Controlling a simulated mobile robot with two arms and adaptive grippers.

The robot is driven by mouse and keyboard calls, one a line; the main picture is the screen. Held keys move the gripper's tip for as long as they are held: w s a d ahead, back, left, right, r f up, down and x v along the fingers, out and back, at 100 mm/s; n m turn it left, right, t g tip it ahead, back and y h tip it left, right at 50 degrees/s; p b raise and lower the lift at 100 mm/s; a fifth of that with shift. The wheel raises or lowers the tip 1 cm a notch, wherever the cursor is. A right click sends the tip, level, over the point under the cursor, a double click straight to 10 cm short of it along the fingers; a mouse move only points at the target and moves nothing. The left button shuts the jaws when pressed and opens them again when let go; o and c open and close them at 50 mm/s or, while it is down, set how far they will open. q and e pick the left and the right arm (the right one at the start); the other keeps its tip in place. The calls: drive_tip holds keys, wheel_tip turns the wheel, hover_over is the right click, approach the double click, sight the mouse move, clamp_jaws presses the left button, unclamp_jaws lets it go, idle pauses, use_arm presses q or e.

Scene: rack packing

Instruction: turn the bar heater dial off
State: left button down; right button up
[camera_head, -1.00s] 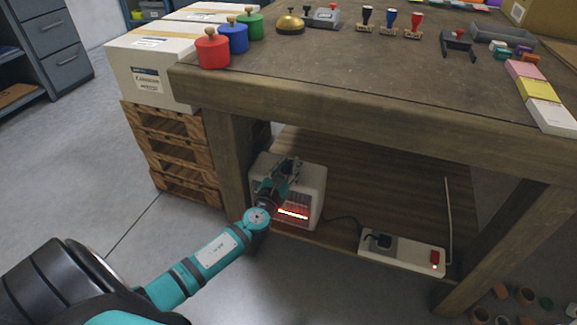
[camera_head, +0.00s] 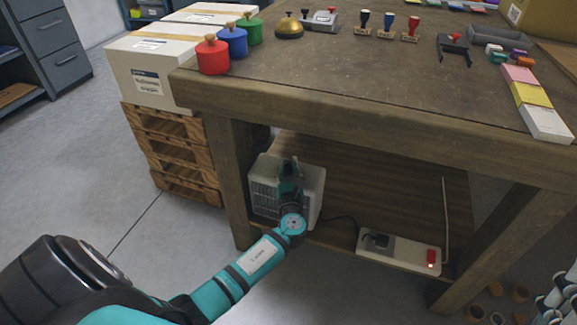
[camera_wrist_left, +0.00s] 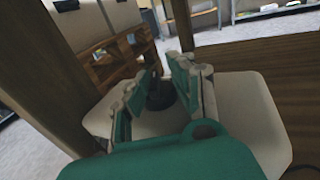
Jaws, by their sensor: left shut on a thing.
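The bar heater (camera_head: 262,185) is a cream box with a grille, standing on the lower shelf under the workbench. My left gripper (camera_head: 289,163) reaches over its top from the front. In the left wrist view, the fingers close around the dark round dial (camera_wrist_left: 160,97) on the heater's top. The fingers hide much of the dial, so its setting cannot be read. No red glow shows on the visible grille; my arm covers part of the front.
A power strip (camera_head: 400,252) with a plug and a lit red switch lies right of the heater. The table legs (camera_head: 232,175) and tabletop edge (camera_head: 370,125) frame the arm's space. Wooden pallets (camera_head: 172,155) stand left. Small pots (camera_head: 497,288) are on the floor at right.

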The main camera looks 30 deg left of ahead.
use_arm(q)
drive_tip(key=shift+s+a+f+n+g+y, duration=0.25)
drive_tip(key=shift+a+n+g+y, duration=0.2)
drive_tip(key=shift+n+g+y, duration=0.3)
drive_tip(key=shift+y, duration=0.25)
drive_tip(key=c, duration=0.8)
unclamp_jaws()
drive_tip(key=shift+s+a, duration=0.15)
drive_tip(key=shift+r, duration=0.15)
drive_tip(key=shift+d, duration=0.3)
drive_tip(key=shift+d, duration=0.25)
drive_tip(key=v, duration=1.1)
drive_tip(key=shift+s+r, duration=0.1)
drive_tip(key=shift+s, duration=0.15)
